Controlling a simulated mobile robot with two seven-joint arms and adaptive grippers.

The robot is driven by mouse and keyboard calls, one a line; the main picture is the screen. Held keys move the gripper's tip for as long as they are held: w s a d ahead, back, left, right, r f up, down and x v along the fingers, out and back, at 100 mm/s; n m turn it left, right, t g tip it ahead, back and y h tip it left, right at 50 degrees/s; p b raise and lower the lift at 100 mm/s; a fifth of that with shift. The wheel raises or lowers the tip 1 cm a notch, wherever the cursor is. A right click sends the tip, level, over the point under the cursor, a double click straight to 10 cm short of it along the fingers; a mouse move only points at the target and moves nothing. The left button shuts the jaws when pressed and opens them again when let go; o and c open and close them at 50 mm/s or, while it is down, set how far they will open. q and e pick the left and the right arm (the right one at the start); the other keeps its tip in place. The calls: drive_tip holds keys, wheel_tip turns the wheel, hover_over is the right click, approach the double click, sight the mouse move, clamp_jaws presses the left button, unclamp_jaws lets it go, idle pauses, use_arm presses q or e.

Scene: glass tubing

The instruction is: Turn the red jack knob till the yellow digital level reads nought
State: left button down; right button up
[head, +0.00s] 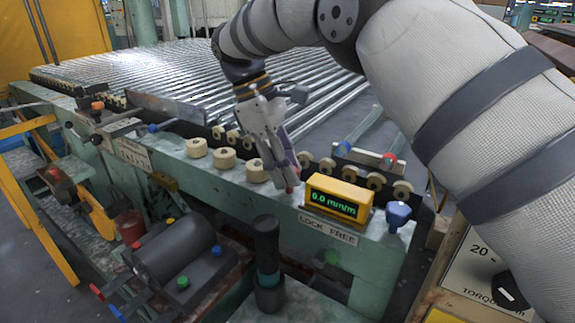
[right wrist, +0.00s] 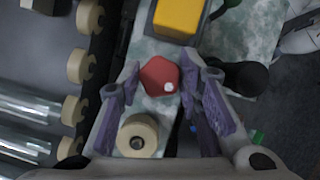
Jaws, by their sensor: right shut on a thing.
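The yellow digital level (head: 338,198) sits on the green beam, just right of my right gripper (head: 286,180) in the head view. Its green display ends in ".0 mm/m"; the first digit is small and could be 0 or 6. In the right wrist view the red jack knob (right wrist: 160,76) is between the purple-padded fingers of my right gripper, which is shut on it. The yellow level also shows in that view (right wrist: 180,16), just beyond the knob. In the head view the fingers hide most of the knob. My left gripper is not in view.
Cream rollers (head: 255,171) stand along the beam left of my gripper. Glass tubes (head: 358,128) lie behind. A dark cylinder (head: 175,250) is at front left.

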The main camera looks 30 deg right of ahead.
drive_tip(key=o, duration=1.1)
wheel_tip(320, 180, up, 10)
